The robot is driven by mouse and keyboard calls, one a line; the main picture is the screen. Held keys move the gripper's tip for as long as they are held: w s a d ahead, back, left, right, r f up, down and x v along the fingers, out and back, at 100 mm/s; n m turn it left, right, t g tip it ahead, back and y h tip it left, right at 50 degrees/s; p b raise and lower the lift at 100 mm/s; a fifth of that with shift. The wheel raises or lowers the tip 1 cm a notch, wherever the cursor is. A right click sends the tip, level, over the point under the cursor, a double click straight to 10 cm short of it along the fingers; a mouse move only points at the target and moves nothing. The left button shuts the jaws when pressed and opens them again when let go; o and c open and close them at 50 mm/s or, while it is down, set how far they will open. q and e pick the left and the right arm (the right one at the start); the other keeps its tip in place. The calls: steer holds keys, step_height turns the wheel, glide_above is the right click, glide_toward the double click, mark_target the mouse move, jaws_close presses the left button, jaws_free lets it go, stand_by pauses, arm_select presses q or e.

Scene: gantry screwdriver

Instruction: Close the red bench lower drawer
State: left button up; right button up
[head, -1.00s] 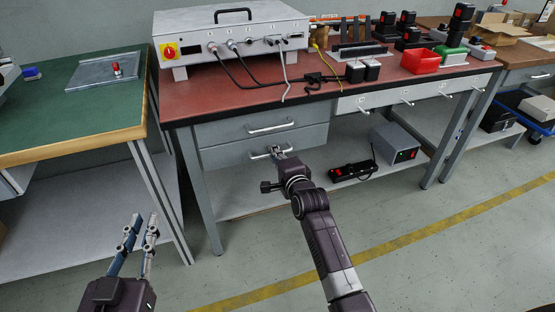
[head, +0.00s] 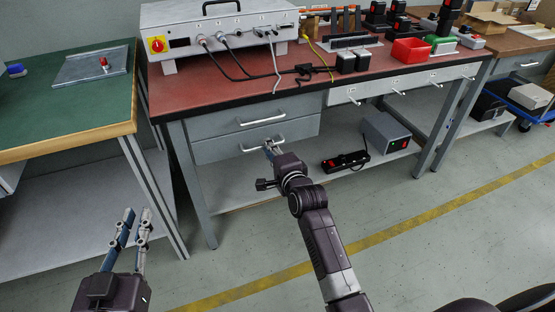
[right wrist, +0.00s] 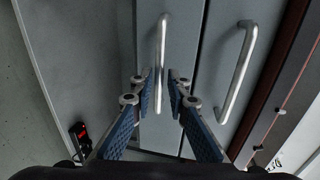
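The red bench (head: 290,92) has two grey drawers under its left side. The lower drawer (head: 215,150) sits below the upper drawer (head: 212,124); its front looks nearly in line with the upper one, and I cannot tell if a small gap remains. My right gripper (head: 269,147) is at the lower drawer's handle (head: 248,149). In the right wrist view my right gripper (right wrist: 160,88) is open, with its fingers either side of the near end of the lower handle (right wrist: 161,50). Contact cannot be seen. My left gripper (head: 136,217) is open and empty over the floor.
The upper drawer's handle (right wrist: 238,72) is close to the right of my right fingers in the wrist view. A grey box (head: 386,132) and a black power strip (head: 345,161) lie on the bench's lower shelf. A green-topped table (head: 65,115) stands left. Floor in front is clear.

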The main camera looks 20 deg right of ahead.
steer(key=v, duration=0.9)
steer(key=shift+s, duration=0.15)
